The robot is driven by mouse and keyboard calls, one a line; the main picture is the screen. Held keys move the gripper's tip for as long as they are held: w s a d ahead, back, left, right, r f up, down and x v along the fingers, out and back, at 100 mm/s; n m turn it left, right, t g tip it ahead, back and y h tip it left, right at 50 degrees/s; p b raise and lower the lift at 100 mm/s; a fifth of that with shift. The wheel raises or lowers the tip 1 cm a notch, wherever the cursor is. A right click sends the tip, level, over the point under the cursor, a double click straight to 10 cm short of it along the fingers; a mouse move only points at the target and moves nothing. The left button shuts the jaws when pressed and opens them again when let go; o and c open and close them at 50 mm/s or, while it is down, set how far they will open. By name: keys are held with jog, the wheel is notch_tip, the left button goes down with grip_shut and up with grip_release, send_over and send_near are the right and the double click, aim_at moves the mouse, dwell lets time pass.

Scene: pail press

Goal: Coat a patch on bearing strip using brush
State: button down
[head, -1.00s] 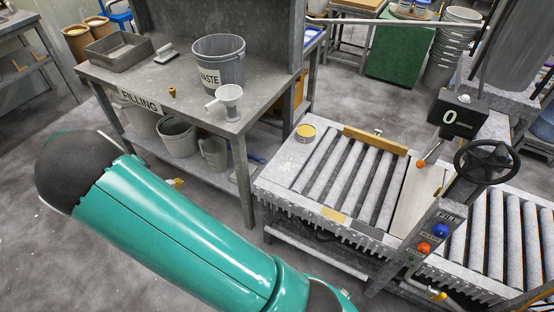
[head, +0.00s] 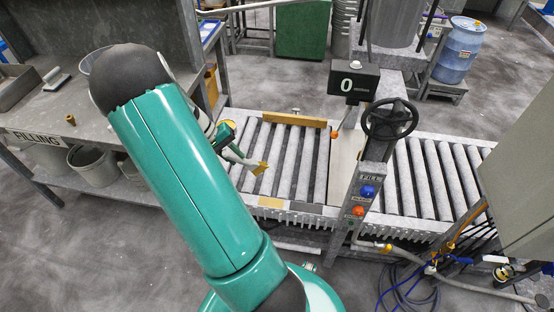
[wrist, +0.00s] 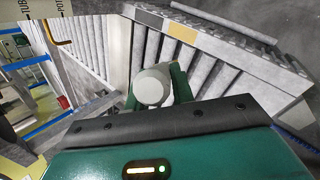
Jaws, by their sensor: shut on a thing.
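My gripper (head: 228,143) is shut on the brush, which has a pale handle (head: 238,157) and a yellow-tan head (head: 259,168). In the head view the brush head appears over the left rollers; contact cannot be told. In the wrist view the round pale handle end (wrist: 152,90) sits between the green fingers, and the head is hidden. What looks like the bearing strip runs along the conveyor's front edge, with a tan patch (head: 270,203) beside a grey one (head: 300,206). The tan patch also shows in the wrist view (wrist: 180,32), apart from the gripper.
A post with a handwheel (head: 390,118), a display reading 0 (head: 352,84) and blue and orange buttons stands right of the patches. A wooden bar (head: 293,119) crosses the rollers' far end. The filling bench (head: 45,120) is left. Hoses (head: 410,285) lie front right.

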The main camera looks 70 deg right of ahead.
jog(key=s+d+m+y, duration=0.2)
jog(key=s+d+m, duration=0.15)
jog(key=s, duration=1.05)
jog(key=shift+g, duration=0.4)
jog(key=shift+d+f, duration=0.1)
jog(key=shift+f, duration=2.35)
jog(key=shift+w, duration=0.1)
